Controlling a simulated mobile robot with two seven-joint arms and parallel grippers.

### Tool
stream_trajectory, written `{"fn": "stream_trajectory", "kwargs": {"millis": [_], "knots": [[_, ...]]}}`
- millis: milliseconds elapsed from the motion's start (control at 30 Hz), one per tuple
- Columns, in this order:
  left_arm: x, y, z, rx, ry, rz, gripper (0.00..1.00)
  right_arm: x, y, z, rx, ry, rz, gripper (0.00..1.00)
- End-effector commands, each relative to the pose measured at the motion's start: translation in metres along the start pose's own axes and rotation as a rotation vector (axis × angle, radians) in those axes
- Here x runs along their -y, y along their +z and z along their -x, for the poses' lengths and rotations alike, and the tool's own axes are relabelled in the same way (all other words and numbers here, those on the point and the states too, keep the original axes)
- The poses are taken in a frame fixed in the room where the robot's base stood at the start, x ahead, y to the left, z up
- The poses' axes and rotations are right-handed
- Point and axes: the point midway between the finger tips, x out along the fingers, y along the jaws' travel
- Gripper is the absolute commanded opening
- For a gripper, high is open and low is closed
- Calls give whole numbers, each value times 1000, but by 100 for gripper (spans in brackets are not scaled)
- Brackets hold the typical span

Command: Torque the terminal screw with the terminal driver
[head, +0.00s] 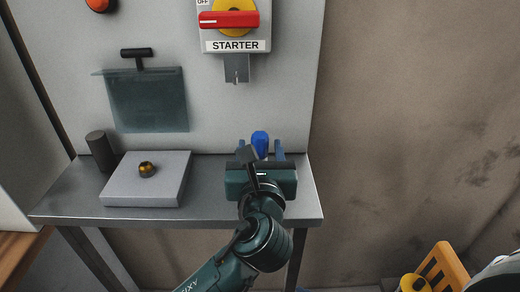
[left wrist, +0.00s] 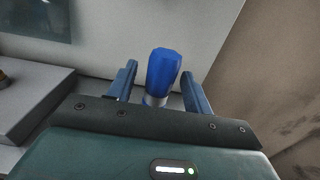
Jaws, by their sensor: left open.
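The terminal driver (head: 260,142) has a blue handle and stands upright at the back right of the metal bench. In the left wrist view the driver (left wrist: 163,72) shows its blue handle above a pale metal collar; its lower end is hidden behind my gripper body. My left gripper (head: 261,148) is open, with one blue finger on each side of the driver and a visible gap to each. It also shows in the left wrist view (left wrist: 160,85). A brass-coloured round part, perhaps the terminal screw (head: 147,169), sits on a grey block (head: 118,188) at the bench's left.
A dark cylinder (head: 100,150) stands at the bench's back left. A translucent panel with a black handle (head: 148,100) is on the upright board behind. A starter switch with a red lever (head: 229,19) is above. Bare bench (head: 208,190) lies between block and gripper.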

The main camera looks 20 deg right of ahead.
Motion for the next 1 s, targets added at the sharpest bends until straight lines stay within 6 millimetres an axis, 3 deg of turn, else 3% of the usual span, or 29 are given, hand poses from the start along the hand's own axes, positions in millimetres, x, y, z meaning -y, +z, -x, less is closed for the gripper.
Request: {"fn": "stream_trajectory", "kwargs": {"millis": [300, 867, 1000], "knots": [[0, 0, -6, 0, -2, 1, 50, -1, 1, -1, 2, 3, -1, 100], [0, 0, -6, 0, -1, 0, 4, -1, 2, -1, 4, 3, -1, 100], [0, 0, -6, 0, -1, 0, 2, -1, 3, 0, 7, 3, -2, 100]]}}
